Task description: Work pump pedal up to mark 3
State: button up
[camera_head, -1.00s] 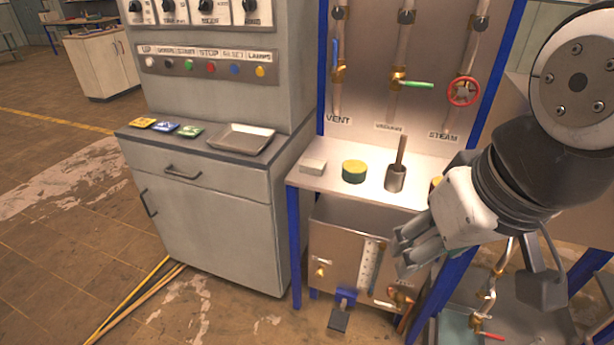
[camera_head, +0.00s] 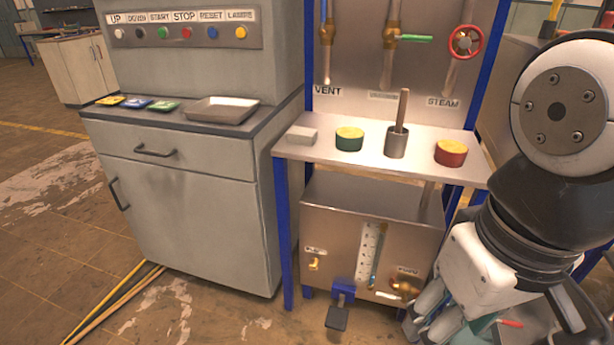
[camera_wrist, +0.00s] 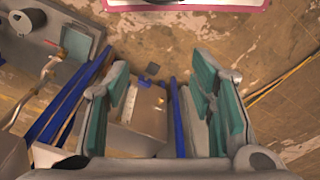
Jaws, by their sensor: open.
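The pump pedal (camera_head: 337,316) is a dark plate on a blue bracket at the foot of the steel pump tank (camera_head: 325,240), near the floor. It also shows small in the wrist view (camera_wrist: 152,69). A pale gauge strip (camera_head: 369,252) with marks stands on the tank front; its numbers are too small to read. My gripper (camera_head: 425,325) is low at the right of the pedal, apart from it. In the wrist view my gripper (camera_wrist: 160,105) is open, its teal-padded fingers wide apart with nothing between them.
Brass taps (camera_head: 403,288) stick out of the tank front. A blue frame leg (camera_head: 283,235) stands left of the tank. The grey cabinet (camera_head: 190,210) is further left. The shelf (camera_head: 310,151) above holds tins and a cup. Floor in front of the pedal is clear.

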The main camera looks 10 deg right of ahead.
dwell(0.4)
grip_shut()
dwell(1.2)
